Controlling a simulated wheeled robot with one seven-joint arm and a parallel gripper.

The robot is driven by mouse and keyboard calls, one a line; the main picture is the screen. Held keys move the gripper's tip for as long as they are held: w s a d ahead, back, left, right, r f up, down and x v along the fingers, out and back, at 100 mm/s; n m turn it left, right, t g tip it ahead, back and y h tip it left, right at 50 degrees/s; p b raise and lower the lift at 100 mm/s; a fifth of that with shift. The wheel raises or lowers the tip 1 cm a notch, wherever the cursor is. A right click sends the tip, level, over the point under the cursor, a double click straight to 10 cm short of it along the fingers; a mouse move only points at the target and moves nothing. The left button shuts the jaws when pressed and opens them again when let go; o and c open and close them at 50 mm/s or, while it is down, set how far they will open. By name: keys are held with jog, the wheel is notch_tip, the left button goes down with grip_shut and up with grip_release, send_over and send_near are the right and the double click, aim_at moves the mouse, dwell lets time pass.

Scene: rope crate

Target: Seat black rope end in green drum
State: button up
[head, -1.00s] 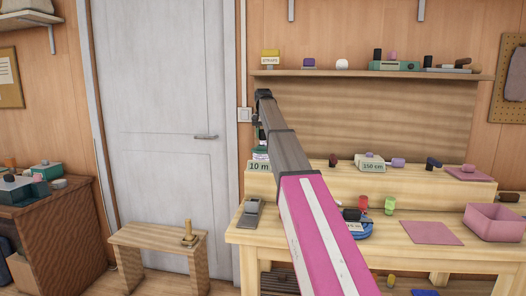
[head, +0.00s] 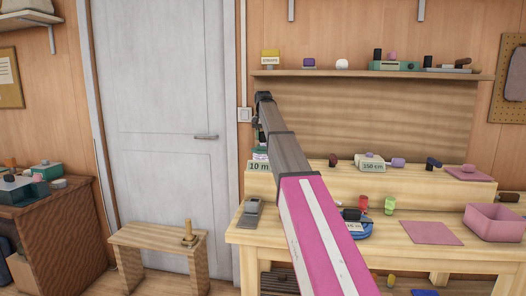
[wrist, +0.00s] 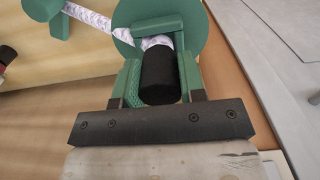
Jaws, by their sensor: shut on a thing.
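In the wrist view my gripper (wrist: 160,72) is shut on the black rope end (wrist: 160,80), a short black cylinder between its two fingers. White patterned rope (wrist: 157,42) runs from the far end of that cylinder toward the green drum. The green drum (wrist: 197,38) shows as a round flange right beyond the fingertips, with a green bar across it. I cannot tell whether the black end touches the drum. In the head view a bit of green (head: 261,149) shows behind the "10 m" label; my arm hides most of that spot.
The workbench (head: 390,243) has a raised step holding a "150 cm" label (head: 373,167) and small items. A pink bin (head: 494,222) and a pink mat (head: 431,232) lie at the right. A door (head: 165,150) is at left.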

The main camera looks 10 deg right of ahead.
jog(key=shift+f, duration=0.55)
dwell(0.5)
jog(key=o, duration=1.1)
jog(key=shift+r, duration=0.1)
notch_tip(320, 180, up, 6)
jog(key=shift+r, duration=0.65)
